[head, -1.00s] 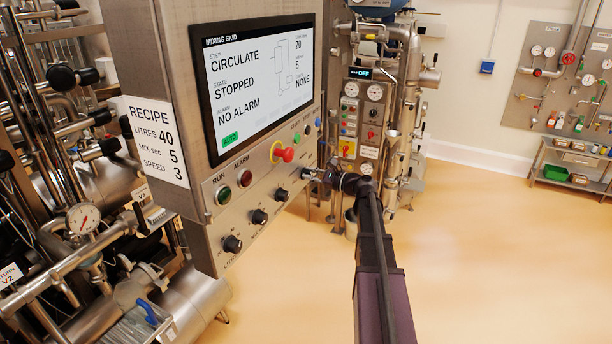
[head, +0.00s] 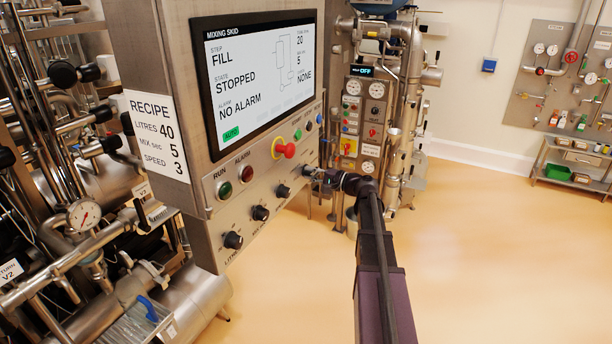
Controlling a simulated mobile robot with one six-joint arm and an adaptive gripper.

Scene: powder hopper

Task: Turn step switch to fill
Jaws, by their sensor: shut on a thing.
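The mixing skid's control panel (head: 204,226) stands left of centre, with its screen (head: 262,75) above. The screen reads STEP FILL, STATE STOPPED, ALARM NO ALARM, with a green AUTO tag. My gripper (head: 314,172) is at the right end of the lower knob row, shut on the step switch. The switch is mostly hidden by the gripper, so its pointer cannot be read.
Other black knobs (head: 260,213) sit to the left on the same panel. A red emergency stop (head: 286,151), a green RUN lamp (head: 224,189) and a red alarm lamp (head: 247,174) are above them. Open floor (head: 500,260) lies to the right.

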